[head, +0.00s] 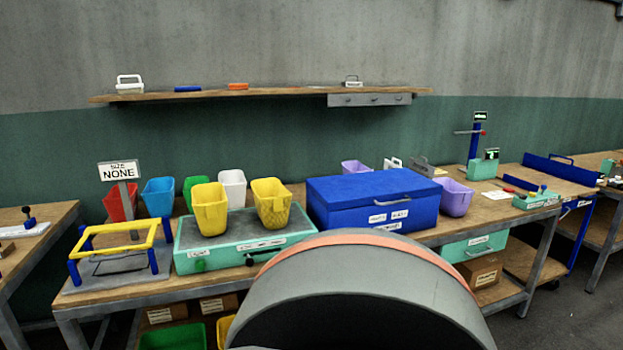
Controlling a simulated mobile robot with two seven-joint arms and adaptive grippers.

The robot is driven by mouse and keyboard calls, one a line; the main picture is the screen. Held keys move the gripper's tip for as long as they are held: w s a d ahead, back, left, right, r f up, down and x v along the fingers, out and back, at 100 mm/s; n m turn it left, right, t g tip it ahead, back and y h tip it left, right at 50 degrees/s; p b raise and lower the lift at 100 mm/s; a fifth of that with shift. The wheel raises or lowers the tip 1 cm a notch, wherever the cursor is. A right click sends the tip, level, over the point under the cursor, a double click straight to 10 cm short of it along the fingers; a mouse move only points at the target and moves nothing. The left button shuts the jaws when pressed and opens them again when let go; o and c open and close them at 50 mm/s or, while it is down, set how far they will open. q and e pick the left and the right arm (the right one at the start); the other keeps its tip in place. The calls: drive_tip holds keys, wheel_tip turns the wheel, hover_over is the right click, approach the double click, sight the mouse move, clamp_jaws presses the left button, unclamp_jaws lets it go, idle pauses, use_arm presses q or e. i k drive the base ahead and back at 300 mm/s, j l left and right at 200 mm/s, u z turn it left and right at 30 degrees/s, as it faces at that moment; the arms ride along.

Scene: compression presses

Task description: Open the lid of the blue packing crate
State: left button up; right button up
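The blue packing crate (362,217) stands on the wooden workbench (462,225), right of the middle of the head view. Its blue lid (372,186) lies flat on top and looks closed. White labels show on its front face. A large grey rounded part with an orange band, which seems to be mine, fills the lower middle and covers the bench edge in front of the crate. Neither of my grippers is in view.
Yellow bins (209,210) stand on a teal box (192,258) left of the crate. A purple bin (455,198) stands close at its right. A shelf (250,93) hangs on the wall above. A yellow and blue frame (85,245) stands at the bench's left end.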

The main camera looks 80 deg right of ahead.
sight(384, 188)
drive_tip(key=l+z, duration=0.15)
drive_tip(key=z, duration=0.3)
drive_tip(key=k+l+z, duration=0.1)
drive_tip(key=z, duration=0.4)
drive_tip(key=l+z, duration=0.15)
drive_tip(key=z, duration=0.3)
drive_tip(key=l+z, duration=0.25)
drive_tip(key=z, duration=0.15)
drive_tip(key=i+l+z, duration=0.15)
drive_tip(key=z, duration=0.25)
drive_tip(key=i+l+z, duration=0.1)
drive_tip(key=l+z, duration=0.3)
drive_tip(key=i+l+z, duration=0.6)
drive_tip(key=i+z, duration=0.25)
drive_tip(key=i+l, duration=0.25)
drive_tip(key=i, duration=0.25)
drive_tip(key=i+l+z, duration=0.1)
drive_tip(key=i+l, duration=0.2)
drive_tip(key=i, duration=0.2)
drive_tip(key=l+u, duration=0.5)
drive_tip(key=l, duration=0.75)
drive_tip(key=u, duration=1.5)
drive_tip(key=k+j, duration=0.05)
